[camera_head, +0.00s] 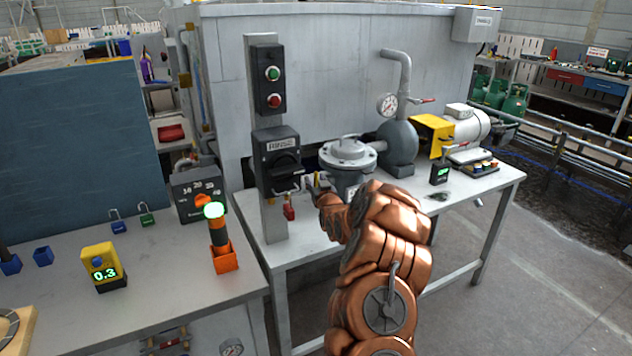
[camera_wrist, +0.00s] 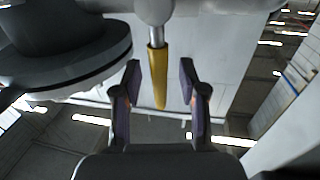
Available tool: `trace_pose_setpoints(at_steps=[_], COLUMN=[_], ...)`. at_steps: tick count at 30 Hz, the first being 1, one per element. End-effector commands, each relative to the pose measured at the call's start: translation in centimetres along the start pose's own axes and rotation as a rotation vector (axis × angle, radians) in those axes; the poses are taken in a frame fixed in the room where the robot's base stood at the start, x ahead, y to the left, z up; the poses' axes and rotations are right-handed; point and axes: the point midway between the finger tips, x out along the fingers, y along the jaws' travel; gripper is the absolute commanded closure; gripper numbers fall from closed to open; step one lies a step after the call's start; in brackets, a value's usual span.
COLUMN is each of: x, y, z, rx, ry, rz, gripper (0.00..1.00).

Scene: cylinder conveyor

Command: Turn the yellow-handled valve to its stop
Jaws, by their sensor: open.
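The yellow valve handle (camera_wrist: 158,80) shows in the wrist view as a slim bar hanging from a grey metal stem and a rounded grey fitting (camera_wrist: 154,10). My gripper (camera_wrist: 160,85) is open, with one dark finger on each side of the handle and a gap on both sides. The handle's tip lies between the fingers. In the head view my copper-coloured arm reaches towards the grey flanged pump body (camera_head: 348,155) on the right bench. There my gripper is small and partly hidden by the arm, and I cannot make out the yellow handle.
A grey post (camera_head: 264,100) with a switch box (camera_head: 278,160) stands left of the gripper. A red padlock (camera_head: 289,210) hangs beside it. A gauge (camera_head: 387,105) and yellow-ended motor (camera_head: 432,135) stand behind. In the wrist view, a dark round flange (camera_wrist: 65,50) is close at left.

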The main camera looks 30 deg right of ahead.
Motion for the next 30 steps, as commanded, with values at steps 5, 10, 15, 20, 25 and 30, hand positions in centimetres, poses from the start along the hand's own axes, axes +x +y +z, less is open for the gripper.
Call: trace_pose_setpoints(at_steps=[5, 10, 15, 20, 25, 30], x=[-0.01, -0.01, -0.01, -0.01, -0.01, -0.01], y=[0.02, 0.03, 0.03, 0.03, 0.03, 0.0], z=[-0.03, -0.04, -0.04, -0.05, -0.05, -0.05], rx=[0.0, -0.001, -0.001, -0.001, -0.001, -0.001], ry=[0.001, 0.001, 0.001, 0.001, 0.001, 0.001], rz=[0.0, 0.0, 0.0, 0.0, 0.0, 0.0], gripper=[0.66, 0.84, 1.0, 1.0, 1.0, 1.0])
